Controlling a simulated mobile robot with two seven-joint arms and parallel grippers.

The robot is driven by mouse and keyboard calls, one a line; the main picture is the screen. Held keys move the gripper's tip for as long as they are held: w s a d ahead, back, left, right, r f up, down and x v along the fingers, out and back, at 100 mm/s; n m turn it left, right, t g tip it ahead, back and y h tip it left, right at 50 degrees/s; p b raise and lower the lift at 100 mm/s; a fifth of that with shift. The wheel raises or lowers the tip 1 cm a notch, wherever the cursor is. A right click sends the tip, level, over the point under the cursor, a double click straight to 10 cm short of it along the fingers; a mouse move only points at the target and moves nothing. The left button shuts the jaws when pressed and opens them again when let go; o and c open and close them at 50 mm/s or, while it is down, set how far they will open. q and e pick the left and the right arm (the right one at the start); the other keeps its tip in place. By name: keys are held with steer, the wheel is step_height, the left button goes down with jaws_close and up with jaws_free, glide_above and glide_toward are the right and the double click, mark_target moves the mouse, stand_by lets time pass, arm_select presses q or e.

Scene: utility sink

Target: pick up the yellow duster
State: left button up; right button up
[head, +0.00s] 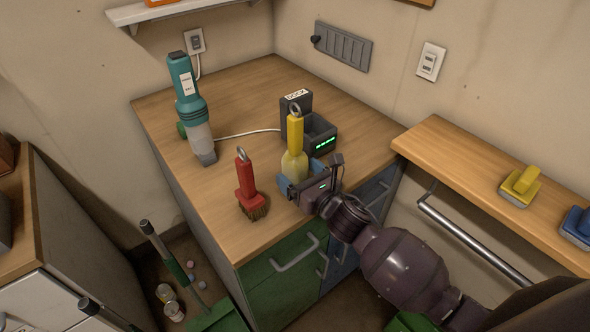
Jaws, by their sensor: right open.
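The yellow duster (295,135) stands upright on the wooden counter, with a metal ring on top of its handle and a paler yellow head (294,166). My right gripper (309,175) is open at the duster's head, low over the counter. One finger is at the front of the head and the other is to its right. The lowest part of the head is hidden by the gripper, and I cannot tell whether the fingers touch it. My left gripper is not in view.
A red brush (246,186) stands left of the duster. A black dock (320,133) with green lights is close behind it. A teal handheld vacuum (187,95) stands farther left. A wooden shelf (470,165) with yellow and blue scrubbers is on the right.

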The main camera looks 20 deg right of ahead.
steer(key=shift+x, duration=1)
steer(key=c, duration=1.1)
steer(key=shift+c, duration=0.2)
steer(key=shift+r, duration=0.15)
step_height(320, 180, up, 18)
steer(key=p, duration=0.4)
steer(key=shift+r, duration=0.1)
steer(key=shift+r+p, duration=0.35)
steer(key=shift+r, duration=0.4)
